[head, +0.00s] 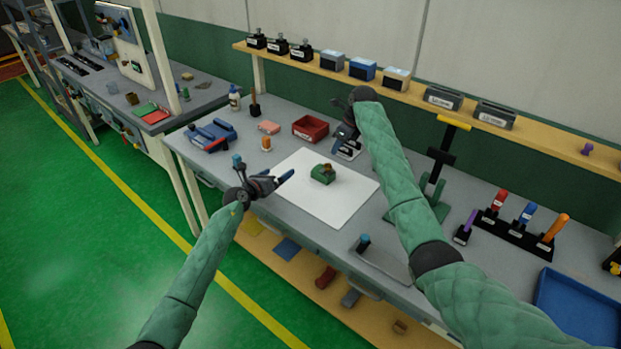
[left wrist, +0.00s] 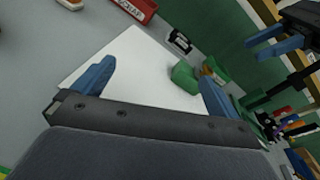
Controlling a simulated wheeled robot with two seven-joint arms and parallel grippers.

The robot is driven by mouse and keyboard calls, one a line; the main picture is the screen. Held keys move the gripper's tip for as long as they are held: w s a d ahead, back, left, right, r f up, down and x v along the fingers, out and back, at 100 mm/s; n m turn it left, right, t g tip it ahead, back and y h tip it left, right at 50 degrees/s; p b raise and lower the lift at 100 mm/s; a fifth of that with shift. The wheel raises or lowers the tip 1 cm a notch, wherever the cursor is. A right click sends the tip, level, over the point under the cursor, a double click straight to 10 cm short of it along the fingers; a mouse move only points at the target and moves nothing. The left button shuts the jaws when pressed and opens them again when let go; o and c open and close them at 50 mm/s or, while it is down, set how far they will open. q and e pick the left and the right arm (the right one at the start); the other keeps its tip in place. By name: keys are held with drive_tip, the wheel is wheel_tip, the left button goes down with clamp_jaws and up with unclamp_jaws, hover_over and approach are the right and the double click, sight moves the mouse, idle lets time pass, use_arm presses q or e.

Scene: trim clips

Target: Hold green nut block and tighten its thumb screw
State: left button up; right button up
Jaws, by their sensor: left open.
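The green nut block (head: 322,175) sits on a white mat (head: 338,206) on the workbench, with a small brown-orange thumb screw (head: 327,168) on it. The block (left wrist: 185,77) also shows in the left wrist view, ahead of the right-hand finger. My left gripper (head: 284,179) is open and empty, just left of the block, its blue fingers pointing towards it. In the left wrist view its two blue fingers (left wrist: 155,85) stand wide apart. My right gripper (head: 340,134) is above the bench behind the block, apart from it; its finger opening is not clear.
A red bin (head: 310,128), a blue tool (head: 210,135) and small bottles stand at the back left. A screwdriver rack (head: 521,231) and a blue tray (head: 577,309) are at the right. A shelf with labelled boxes (head: 362,69) runs along the back. The mat around the block is clear.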

sight(319, 175)
use_arm(q)
drive_tip(key=d+m+g, duration=0.1)
drive_tip(key=d+m, duration=0.1)
drive_tip(key=d, duration=0.2)
drive_tip(key=d+f+m+g, duration=0.1)
drive_tip(key=d, duration=0.3)
drive_tip(key=d+m+g, duration=0.1)
drive_tip(key=d+m, duration=0.1)
drive_tip(key=d, duration=0.2)
drive_tip(key=shift+w+d+f+m+y, duration=0.15)
drive_tip(key=shift+w+f+m+y, duration=0.15)
drive_tip(key=shift+w, duration=0.1)
drive_tip(key=shift+x, duration=3.8)
